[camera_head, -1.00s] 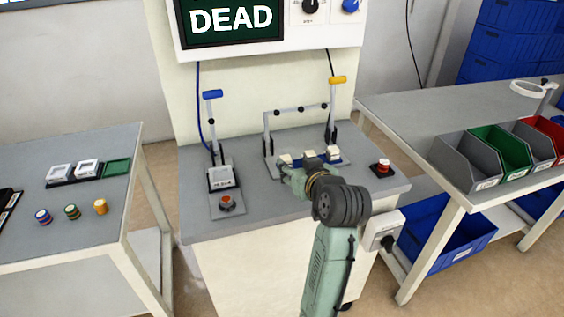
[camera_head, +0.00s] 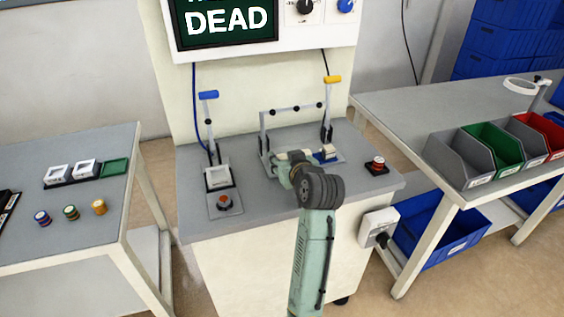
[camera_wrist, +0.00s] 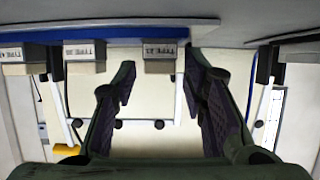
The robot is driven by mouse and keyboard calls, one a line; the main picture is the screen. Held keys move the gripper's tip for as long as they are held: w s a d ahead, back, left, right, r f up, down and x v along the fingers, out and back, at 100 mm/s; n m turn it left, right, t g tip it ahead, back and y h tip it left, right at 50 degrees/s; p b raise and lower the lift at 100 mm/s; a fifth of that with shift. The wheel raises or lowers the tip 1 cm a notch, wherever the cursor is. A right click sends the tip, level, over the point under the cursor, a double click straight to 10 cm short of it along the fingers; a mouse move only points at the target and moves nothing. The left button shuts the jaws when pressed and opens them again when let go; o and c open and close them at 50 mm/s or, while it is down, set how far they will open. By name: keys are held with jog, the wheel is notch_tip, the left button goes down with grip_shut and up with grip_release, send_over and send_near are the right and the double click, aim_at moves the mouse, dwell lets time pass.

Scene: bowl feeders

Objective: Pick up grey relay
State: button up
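My gripper (camera_wrist: 160,85) is open, with its two dark fingers apart in the wrist view. A boxy relay-like block (camera_wrist: 160,59) with a "TYPE" label shows between the fingertips, with none of it visibly clamped. Two similar labelled blocks, the middle one (camera_wrist: 84,57) and the left one (camera_wrist: 19,58), sit along the same blue-edged rail. All look greyish-beige, so I cannot tell which is the grey relay. In the head view my gripper (camera_head: 283,163) is over the bench fixture and hides part of it. One block (camera_head: 328,151) stays visible right of it on a blue base.
A lever with a yellow handle (camera_head: 332,79) stands behind the fixture, near a grey bar frame (camera_head: 292,110). A blue-handled lever (camera_head: 208,95) is at left. A red button (camera_head: 377,163) is at right. Open bins (camera_head: 458,160) stand on the right table.

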grip_shut()
jog(key=shift+r, duration=0.15)
dwell(0.4)
